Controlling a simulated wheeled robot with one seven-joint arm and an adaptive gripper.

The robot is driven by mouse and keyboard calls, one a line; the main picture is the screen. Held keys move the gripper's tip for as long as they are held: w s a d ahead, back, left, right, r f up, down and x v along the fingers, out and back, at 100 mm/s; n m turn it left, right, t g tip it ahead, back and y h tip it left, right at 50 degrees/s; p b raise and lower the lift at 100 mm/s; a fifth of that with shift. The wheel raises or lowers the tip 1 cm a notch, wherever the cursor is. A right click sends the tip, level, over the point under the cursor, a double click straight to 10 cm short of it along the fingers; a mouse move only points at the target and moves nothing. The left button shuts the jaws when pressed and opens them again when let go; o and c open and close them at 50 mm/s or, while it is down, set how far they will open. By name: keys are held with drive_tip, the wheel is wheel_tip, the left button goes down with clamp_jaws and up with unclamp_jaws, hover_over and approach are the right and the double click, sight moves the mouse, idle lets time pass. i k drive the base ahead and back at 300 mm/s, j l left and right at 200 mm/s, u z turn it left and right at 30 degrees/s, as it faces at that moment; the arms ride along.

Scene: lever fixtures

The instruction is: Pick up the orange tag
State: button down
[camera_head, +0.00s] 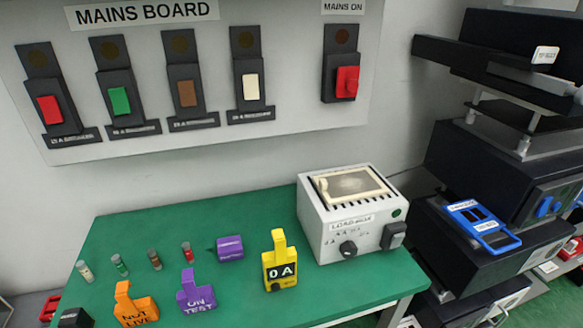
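The orange tag (134,308) stands at the front left of the green table (340,292). It has a narrow upright tab on top and dark lettering that reads "NOT LIVE". Its lower edge is close to the bottom of the picture. A purple tag (196,295) reading "ON TEST" stands just to its right, with a small gap between them. My gripper is not in view, so its state and its distance from the orange tag do not show.
Several small cylinders, one of them brown (154,259), stand behind the tags. A purple block (230,247), a yellow "0 A" device (280,264) and a white load box (350,215) stand farther right. A black object (75,318) is at lower left. The mains board (200,75) is behind; dark equipment (480,165) stands right.

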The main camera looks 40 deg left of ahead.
sight(130, 312)
drive_tip(key=j+u, duration=0.1)
drive_tip(key=u, duration=2.1)
drive_tip(key=k+l, duration=0.1)
drive_tip(key=l, duration=0.4)
drive_tip(key=k+l, duration=0.15)
drive_tip(key=l, duration=0.3)
drive_tip(key=k+l, duration=0.1)
drive_tip(key=l, duration=0.4)
drive_tip(key=k+l, duration=0.1)
drive_tip(key=l, duration=0.35)
drive_tip(key=i+j+z, duration=0.2)
drive_tip(key=i+j, duration=0.05)
drive_tip(key=i, duration=0.1)
